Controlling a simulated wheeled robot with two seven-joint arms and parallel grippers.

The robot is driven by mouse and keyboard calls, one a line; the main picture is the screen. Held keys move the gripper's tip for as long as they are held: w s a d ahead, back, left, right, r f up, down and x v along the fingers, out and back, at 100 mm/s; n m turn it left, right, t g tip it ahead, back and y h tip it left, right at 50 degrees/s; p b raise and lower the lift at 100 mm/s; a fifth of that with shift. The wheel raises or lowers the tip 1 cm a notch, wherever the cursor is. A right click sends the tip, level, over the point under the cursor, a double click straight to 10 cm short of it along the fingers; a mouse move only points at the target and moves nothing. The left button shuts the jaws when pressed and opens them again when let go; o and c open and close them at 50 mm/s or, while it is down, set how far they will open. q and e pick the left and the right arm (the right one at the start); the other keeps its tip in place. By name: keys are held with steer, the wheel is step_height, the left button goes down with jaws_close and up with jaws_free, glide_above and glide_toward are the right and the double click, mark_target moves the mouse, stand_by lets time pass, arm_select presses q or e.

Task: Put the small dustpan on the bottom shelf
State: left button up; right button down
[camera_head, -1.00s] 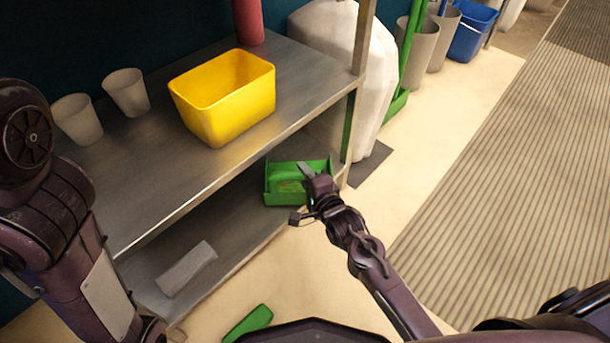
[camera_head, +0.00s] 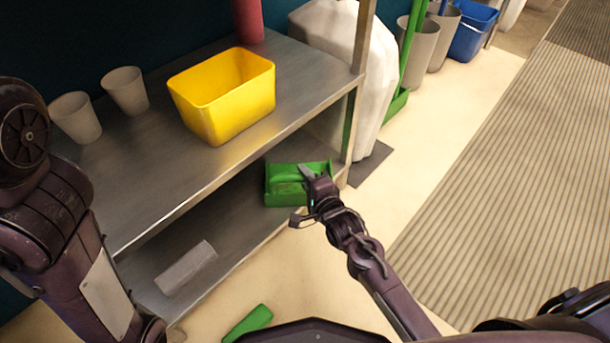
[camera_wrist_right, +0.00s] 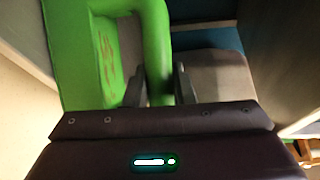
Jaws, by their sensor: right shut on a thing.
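The small green dustpan (camera_head: 285,190) is at the right end of the bottom shelf (camera_head: 235,216), by the corner post. Whether it rests on the shelf or is held just above it I cannot tell. My right gripper (camera_head: 307,176) is shut on the dustpan's handle; in the right wrist view the green handle (camera_wrist_right: 155,55) runs between the two fingers (camera_wrist_right: 158,88). The dustpan's green body (camera_wrist_right: 75,55) fills the left of that view. My left arm stands at the left of the head view, and its gripper is not in view.
A yellow bin (camera_head: 222,95) and two cups (camera_head: 125,91) stand on the top shelf. A pale block (camera_head: 187,267) lies on the bottom shelf. A green object (camera_head: 249,323) lies on the floor in front. A white sack (camera_head: 330,40) stands beyond the post.

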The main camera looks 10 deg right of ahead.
steer(key=c, duration=1.1)
jaws_free()
steer(key=shift+c, duration=0.2)
